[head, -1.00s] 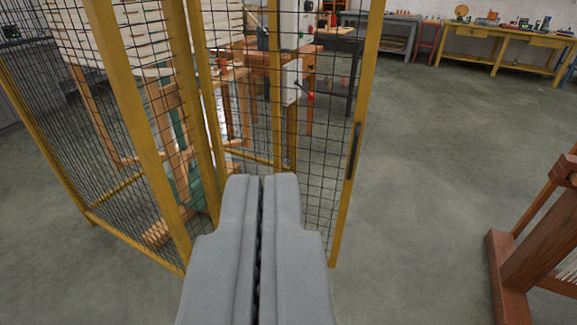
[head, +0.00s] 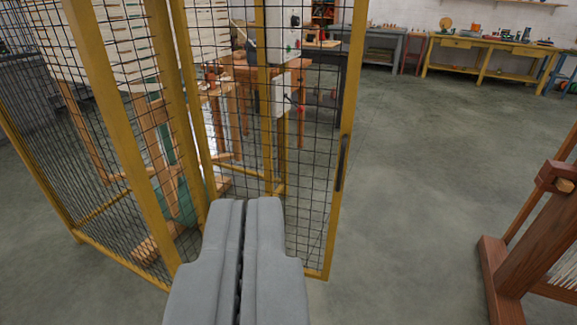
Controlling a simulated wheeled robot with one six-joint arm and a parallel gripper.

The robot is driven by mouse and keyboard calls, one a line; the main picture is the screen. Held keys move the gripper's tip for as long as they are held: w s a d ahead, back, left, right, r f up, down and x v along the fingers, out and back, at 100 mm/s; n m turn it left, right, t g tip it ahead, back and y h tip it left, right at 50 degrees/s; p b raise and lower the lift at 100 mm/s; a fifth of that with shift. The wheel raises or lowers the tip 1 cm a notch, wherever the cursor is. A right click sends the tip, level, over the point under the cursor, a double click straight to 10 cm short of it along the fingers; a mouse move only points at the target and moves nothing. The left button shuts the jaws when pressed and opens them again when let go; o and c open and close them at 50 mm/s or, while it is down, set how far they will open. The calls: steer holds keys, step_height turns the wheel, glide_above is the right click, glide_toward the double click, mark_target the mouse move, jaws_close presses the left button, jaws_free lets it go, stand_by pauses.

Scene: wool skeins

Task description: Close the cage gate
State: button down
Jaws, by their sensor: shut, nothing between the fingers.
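The cage gate (head: 311,150) is a yellow-framed panel of black wire mesh, right of centre. A dark upright handle (head: 342,163) is on its right-hand free edge. That edge stands apart from any post, with open floor to its right, so the gate looks open. The yellow mesh cage (head: 130,130) stands to the left. My gripper (head: 244,201) is shut and empty, in front of the gate's lower left part, with the handle up and to its right. It hides part of the gate's lower rail; I cannot tell whether it touches the gate.
A wooden frame (head: 520,255) stands on the floor at the right edge. A yellow workbench (head: 490,52) and a grey bench (head: 385,45) line the back wall. Wooden stands and a machine show through the mesh. The grey floor (head: 425,180) right of the gate is clear.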

steer(key=w+f, duration=0.4)
steer(key=w, duration=1)
steer(key=m+h, duration=0.4)
steer(key=h, duration=0.2)
glide_toward(320, 159)
steer(key=shift+g, duration=0.3)
steer(key=x, duration=0.7)
steer(key=shift+a+r, duration=0.15)
steer(key=shift+r, duration=0.15)
steer(key=shift+w, duration=0.1)
